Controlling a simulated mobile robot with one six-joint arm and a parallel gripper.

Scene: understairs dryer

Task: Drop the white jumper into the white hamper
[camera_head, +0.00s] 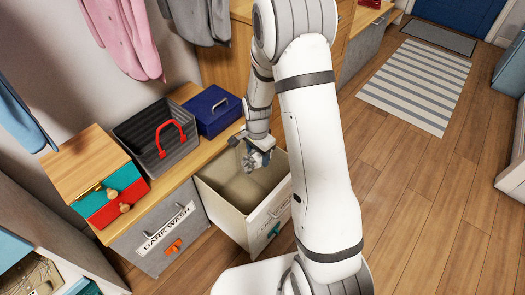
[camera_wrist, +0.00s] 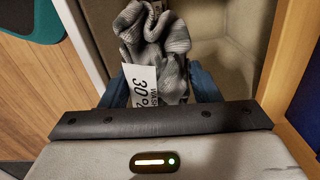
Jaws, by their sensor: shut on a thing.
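A crumpled pale-grey knitted garment (camera_wrist: 172,48), apparently the jumper, is pinched in my gripper (camera_wrist: 160,88). A white tag (camera_wrist: 143,86) printed with "30°" hangs from it. In the head view, my gripper (camera_head: 247,146) and the small bundle (camera_head: 257,159) are over the back part of an open, pulled-out pale bin (camera_head: 238,222), apparently the white hamper. Its pale inside (camera_wrist: 209,15) lies below the garment in the wrist view. The bin's inside looks empty where it shows. My arm hides its right side and part of its front label.
A grey bin (camera_head: 152,252) labelled "DARK WASH" is left of the open one. On the wooden top stand a grey crate (camera_head: 150,150) with a red handle, a blue box (camera_head: 210,115) and a small drawer unit (camera_head: 90,160). Clothes (camera_head: 125,35) hang above.

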